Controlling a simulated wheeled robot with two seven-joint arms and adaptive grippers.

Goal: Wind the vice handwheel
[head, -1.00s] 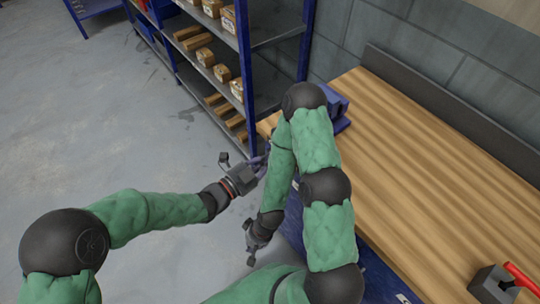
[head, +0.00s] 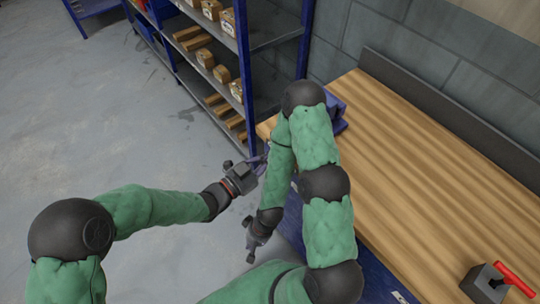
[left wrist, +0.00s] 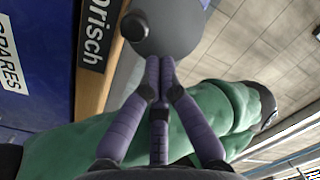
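The blue vice (head: 338,112) sits at the bench's far left corner, partly hidden by my right arm. In the left wrist view a grey round disc, which looks like the handwheel (left wrist: 178,30), stands beside the bench edge, with a dark knob (left wrist: 133,27) on it. My left gripper (left wrist: 158,65) has its purple fingers together at the disc's lower rim, apart from the knob; nothing shows between the tips, and I cannot tell if they touch the disc. In the head view it (head: 262,167) is beside the bench corner. My right gripper (head: 254,243) hangs low before the bench, its fingers unclear.
The wooden bench (head: 420,170) is largely clear. A grey block with a red lever (head: 512,277) stands at its near right. A blue shelf rack (head: 244,70) with boxes stands behind the left gripper. My right forearm passes close to my left gripper. Floor is free at left.

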